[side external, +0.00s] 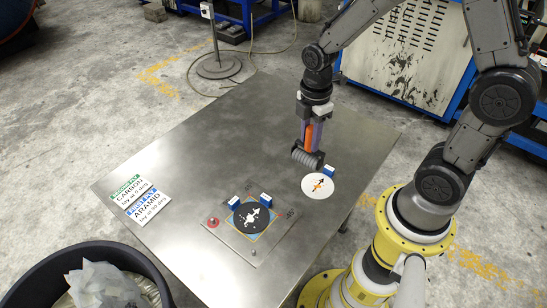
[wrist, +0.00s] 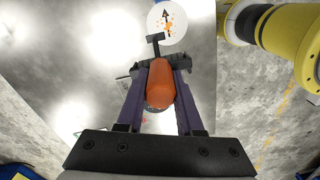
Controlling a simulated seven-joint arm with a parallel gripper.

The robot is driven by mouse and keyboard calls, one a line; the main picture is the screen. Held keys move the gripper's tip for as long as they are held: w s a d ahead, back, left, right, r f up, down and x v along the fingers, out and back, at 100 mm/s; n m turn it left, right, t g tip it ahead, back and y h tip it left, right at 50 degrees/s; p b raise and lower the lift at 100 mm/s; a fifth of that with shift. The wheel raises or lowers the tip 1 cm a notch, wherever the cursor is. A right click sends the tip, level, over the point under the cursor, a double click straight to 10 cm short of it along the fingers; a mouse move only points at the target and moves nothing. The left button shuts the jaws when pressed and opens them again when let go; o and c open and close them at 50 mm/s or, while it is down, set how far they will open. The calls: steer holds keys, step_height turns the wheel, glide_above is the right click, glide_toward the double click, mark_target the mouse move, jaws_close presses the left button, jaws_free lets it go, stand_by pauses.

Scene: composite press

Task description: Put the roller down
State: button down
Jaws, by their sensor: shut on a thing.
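My gripper (side external: 310,136) is shut on the roller's orange handle (side external: 309,137). The roller's grey ribbed drum (side external: 307,157) hangs below, low over the table, just left of a white disc. I cannot tell whether the drum touches the table. In the wrist view my gripper (wrist: 158,82) has its two purple fingers on either side of the orange handle (wrist: 160,85). The drum is mostly hidden there behind the handle, with a dark bracket showing beyond it.
A plate (side external: 228,238) bears a black disc (side external: 250,217), blocks and a red button (side external: 213,222). Two label cards (side external: 140,198) lie at left. A black bin (side external: 30,290) stands front left. The table's back left is clear.

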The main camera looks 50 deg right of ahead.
steer(key=shift+w+d+f, duration=0.15)
steer(key=shift+w+f, duration=1.9)
steer(key=shift+w, duration=0.05)
steer(key=shift+w+d+f, duration=0.15)
steer(key=shift+w+f, duration=1.95)
steer(key=shift+w+d+f, duration=0.15)
steer(key=shift+w+f, duration=1.9)
steer(key=shift+w, duration=0.05)
steer(key=shift+f, duration=0.15)
steer(key=c, duration=0.6)
jaws_free()
steer(key=shift+o, duration=0.2)
